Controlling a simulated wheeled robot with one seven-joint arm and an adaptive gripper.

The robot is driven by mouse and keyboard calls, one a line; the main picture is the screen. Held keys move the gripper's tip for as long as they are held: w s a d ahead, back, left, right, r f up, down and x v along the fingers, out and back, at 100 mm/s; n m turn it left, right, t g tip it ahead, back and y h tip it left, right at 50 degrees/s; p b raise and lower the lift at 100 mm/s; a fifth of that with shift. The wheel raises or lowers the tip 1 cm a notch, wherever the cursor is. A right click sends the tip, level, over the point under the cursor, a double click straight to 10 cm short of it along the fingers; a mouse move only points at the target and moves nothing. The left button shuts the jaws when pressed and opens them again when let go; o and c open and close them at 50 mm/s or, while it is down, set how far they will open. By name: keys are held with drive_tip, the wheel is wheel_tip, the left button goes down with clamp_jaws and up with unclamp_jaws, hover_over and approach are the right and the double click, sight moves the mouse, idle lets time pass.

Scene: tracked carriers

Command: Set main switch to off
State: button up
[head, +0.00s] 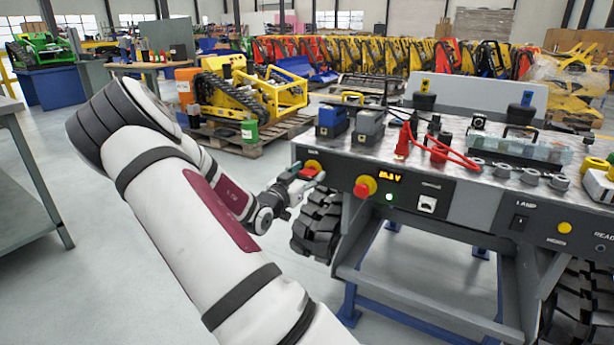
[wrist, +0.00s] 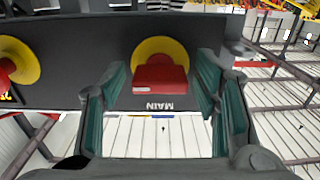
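The main switch has a red handle (wrist: 160,75) on a round yellow plate (wrist: 160,46), with the word MAIN on the dark panel beside it, upside down in the wrist view. In the head view the red handle (head: 308,173) shows at the left end of the panel, partly hidden by my gripper (head: 291,188). My gripper (wrist: 163,82) is open, its green-padded fingers on either side of the handle. A gap shows on both sides, so I see no contact. The handle lies crosswise between the fingers; I cannot read an on or off mark.
A red emergency knob (head: 365,187) sits just right of the switch, beside a lit display (head: 391,177) and a green light (head: 389,197). A lamp switch (head: 519,223) is further right.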

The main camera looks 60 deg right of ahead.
drive_tip(key=c, duration=0.9)
drive_tip(key=shift+n+p, duration=0.4)
drive_tip(key=shift+r+n+p, duration=0.1)
drive_tip(key=shift+n+p, duration=0.8)
drive_tip(key=shift+n, duration=0.1)
drive_tip(key=n+p, duration=0.2)
drive_tip(key=n, duration=0.1)
drive_tip(key=n+p, duration=0.2)
drive_tip(key=n, duration=0.9)
drive_tip(key=shift+n, duration=0.7)
